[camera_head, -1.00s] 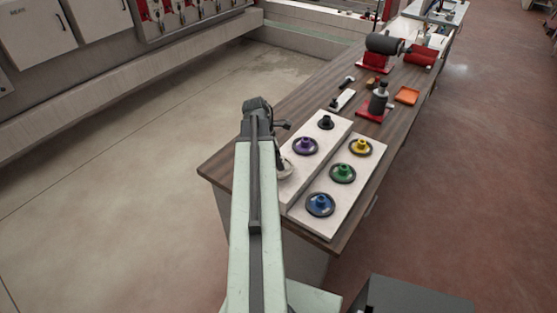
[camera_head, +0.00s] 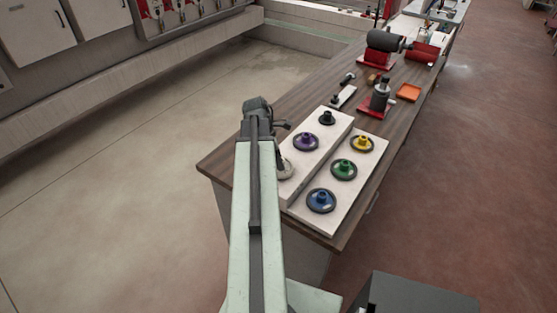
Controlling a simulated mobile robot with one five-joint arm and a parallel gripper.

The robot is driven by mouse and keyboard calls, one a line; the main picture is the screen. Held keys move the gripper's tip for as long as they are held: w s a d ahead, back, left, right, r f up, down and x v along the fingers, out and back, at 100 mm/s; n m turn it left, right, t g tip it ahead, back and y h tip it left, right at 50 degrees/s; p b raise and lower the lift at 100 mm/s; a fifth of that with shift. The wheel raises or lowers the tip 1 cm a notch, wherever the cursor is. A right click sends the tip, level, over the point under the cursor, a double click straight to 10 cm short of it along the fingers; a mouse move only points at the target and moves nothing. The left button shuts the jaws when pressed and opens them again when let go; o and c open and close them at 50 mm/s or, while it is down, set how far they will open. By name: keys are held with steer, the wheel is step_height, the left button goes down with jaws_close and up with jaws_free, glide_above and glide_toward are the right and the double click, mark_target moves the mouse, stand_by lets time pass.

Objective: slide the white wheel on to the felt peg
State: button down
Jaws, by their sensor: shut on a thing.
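A pale, whitish wheel (camera_head: 286,169) shows at the near end of the left white board (camera_head: 299,186), right beside my arm, which covers its left part. My arm stretches forward over the bench's left edge. My gripper is hidden behind the arm, so its fingers and its hold on the wheel do not show. A black peg-like piece (camera_head: 326,118) stands at the far end of the same board. A small dark upright piece (camera_head: 335,99) stands on a narrow white plate beyond. I cannot tell which piece is the felt peg.
A purple wheel (camera_head: 306,142) sits on the left board. Yellow (camera_head: 361,144), green (camera_head: 343,169) and blue (camera_head: 321,201) wheels sit on the right board.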

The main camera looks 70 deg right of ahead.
steer(key=shift+f+b, duration=0.4)
steer(key=shift+f, duration=0.1)
steer(key=c, duration=0.8)
jaws_free()
steer(key=shift+r, duration=0.15)
steer(key=p+v, duration=0.7)
steer(key=shift+w+r+p, duration=0.15)
steer(key=shift+r+p, duration=0.1)
steer(key=shift+p, duration=0.05)
